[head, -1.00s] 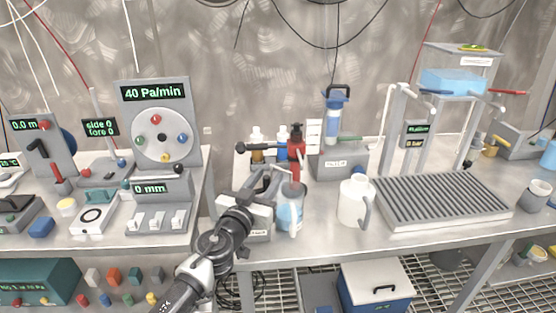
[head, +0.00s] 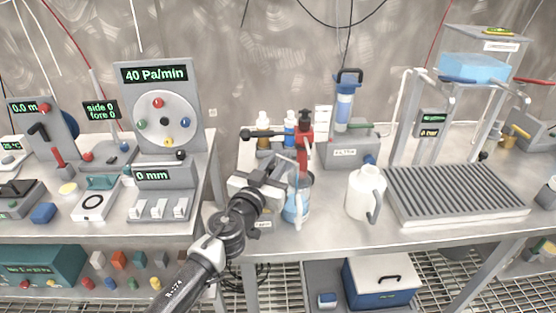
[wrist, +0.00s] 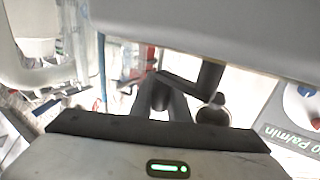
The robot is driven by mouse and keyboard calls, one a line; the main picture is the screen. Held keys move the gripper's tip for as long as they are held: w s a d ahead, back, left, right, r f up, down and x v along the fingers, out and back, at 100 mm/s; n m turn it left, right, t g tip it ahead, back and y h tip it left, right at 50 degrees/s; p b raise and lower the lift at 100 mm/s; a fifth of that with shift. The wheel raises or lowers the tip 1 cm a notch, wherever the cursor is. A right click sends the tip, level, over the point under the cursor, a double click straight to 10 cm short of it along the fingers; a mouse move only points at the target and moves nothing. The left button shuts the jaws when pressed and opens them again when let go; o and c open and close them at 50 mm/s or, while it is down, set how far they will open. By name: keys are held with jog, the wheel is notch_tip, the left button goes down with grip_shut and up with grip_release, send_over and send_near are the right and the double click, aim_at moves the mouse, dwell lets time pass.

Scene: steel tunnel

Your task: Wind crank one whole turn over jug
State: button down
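A red stand (head: 305,140) holds a crank, whose dark arm (head: 275,132) points left and ends in a black knob (head: 246,133). A clear jug with blue liquid (head: 296,208) stands on the bench below it. My gripper (head: 280,170) is just left of the jug's upper part, below the crank arm. In the wrist view a dark bent arm (wrist: 205,80) and ball (wrist: 218,99) show beyond my gripper. Contact with the crank cannot be made out, and my fingertips' spacing is unclear.
A white jug (head: 362,192) and a grey ribbed rack (head: 455,195) stand to the right. A blue-topped filter unit (head: 346,105) is behind. The gauge panel reading 40 Pa/min (head: 158,120) is at left. Bare bench lies in front of the white jug.

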jog(key=shift+s+d+m+g+h+b, duration=0.15)
jog(key=shift+m+g+h+b, duration=0.2)
jog(key=shift+h, duration=0.2)
jog(key=shift+s+d+m+g+h+b, duration=0.15)
jog(key=shift+m+g+h+b, duration=0.1)
jog(key=shift+m+h+b, duration=0.25)
jog(key=c, duration=1.7)
grip_release()
jog(key=shift+s+a, duration=0.15)
